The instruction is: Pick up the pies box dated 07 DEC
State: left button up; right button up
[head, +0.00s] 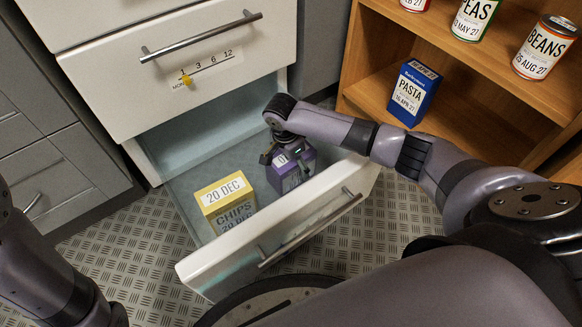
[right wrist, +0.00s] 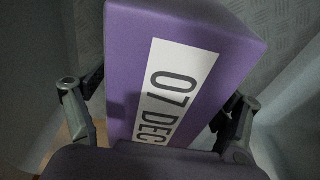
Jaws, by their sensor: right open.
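A purple box (head: 289,181) stands in the open lower drawer, partly hidden by my right gripper (head: 283,158). In the right wrist view the purple box (right wrist: 212,35) carries a white label reading 07 DEC. The word pies does not show in either view. My right gripper is open, with one finger on each side of the box. I cannot tell whether the fingers touch it. My left gripper is out of view; only part of the left arm shows.
A yellow chips box (head: 226,196) labelled 20 DEC stands left of the purple box in the drawer (head: 285,240). A closed drawer (head: 110,75) is above. A wooden shelf (head: 385,50) at right holds a blue pasta box (head: 412,93) and several cans.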

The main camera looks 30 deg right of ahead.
jog(key=c, duration=1.7)
